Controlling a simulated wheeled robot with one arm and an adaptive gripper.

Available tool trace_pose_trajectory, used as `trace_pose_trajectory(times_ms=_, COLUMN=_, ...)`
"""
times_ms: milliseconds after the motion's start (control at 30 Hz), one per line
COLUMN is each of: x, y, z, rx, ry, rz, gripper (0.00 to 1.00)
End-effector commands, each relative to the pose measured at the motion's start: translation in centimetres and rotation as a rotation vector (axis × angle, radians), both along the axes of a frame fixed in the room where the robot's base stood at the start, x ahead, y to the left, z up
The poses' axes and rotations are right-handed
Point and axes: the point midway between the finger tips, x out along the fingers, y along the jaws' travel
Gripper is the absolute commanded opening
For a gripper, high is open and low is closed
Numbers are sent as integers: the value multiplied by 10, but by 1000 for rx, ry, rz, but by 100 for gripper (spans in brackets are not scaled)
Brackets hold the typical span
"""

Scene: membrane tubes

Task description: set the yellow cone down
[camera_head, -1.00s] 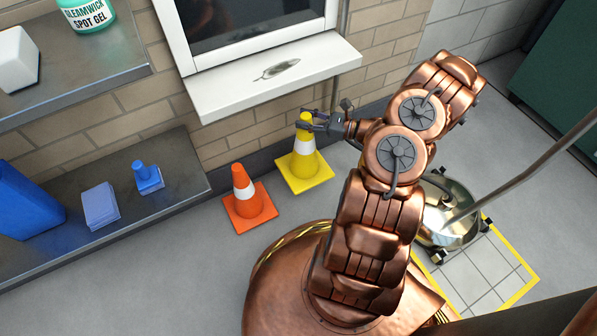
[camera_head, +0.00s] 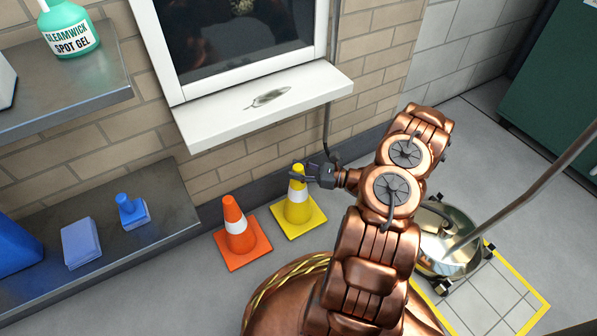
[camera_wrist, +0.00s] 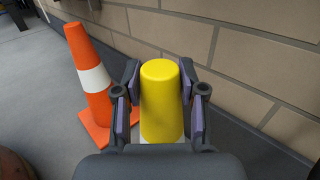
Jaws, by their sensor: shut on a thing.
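The yellow cone (camera_head: 298,211) with a white band stands upright beside the orange cone, near the wall under the window sill. Its square base appears to be on or very close to the floor; I cannot tell if they touch. My gripper (camera_head: 300,176) is shut on the cone's upper part. In the wrist view the yellow cone top (camera_wrist: 161,95) sits between the two pads of my gripper (camera_wrist: 160,105), and the cone's base is hidden.
The orange cone (camera_head: 238,233) stands just left of the yellow one and also shows in the wrist view (camera_wrist: 92,82). The white window sill (camera_head: 262,105) juts out above. A round metal floor machine (camera_head: 450,240) stands at the right.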

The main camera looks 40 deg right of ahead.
Motion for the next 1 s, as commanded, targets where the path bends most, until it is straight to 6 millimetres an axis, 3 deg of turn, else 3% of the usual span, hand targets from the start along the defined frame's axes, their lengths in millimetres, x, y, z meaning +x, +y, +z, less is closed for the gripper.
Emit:
trace_pose_trajectory(times_ms=200, x=0, y=-1, z=0, rx=-1, ry=1, rz=-2, gripper=0)
trace_pose_trajectory(times_ms=233, x=0, y=-1, z=0, rx=-1, ry=1, rz=-2, gripper=44)
trace_pose_trajectory(times_ms=433, x=0, y=-1, z=0, rx=-1, ry=1, rz=-2, gripper=64)
trace_pose_trajectory(times_ms=800, x=-1, y=-1, z=1, rx=-1, ry=2, rz=-2, gripper=66)
trace_pose_trajectory(times_ms=1000, x=-18, y=-17, z=4, rx=-3, ry=1, rz=-5, gripper=66)
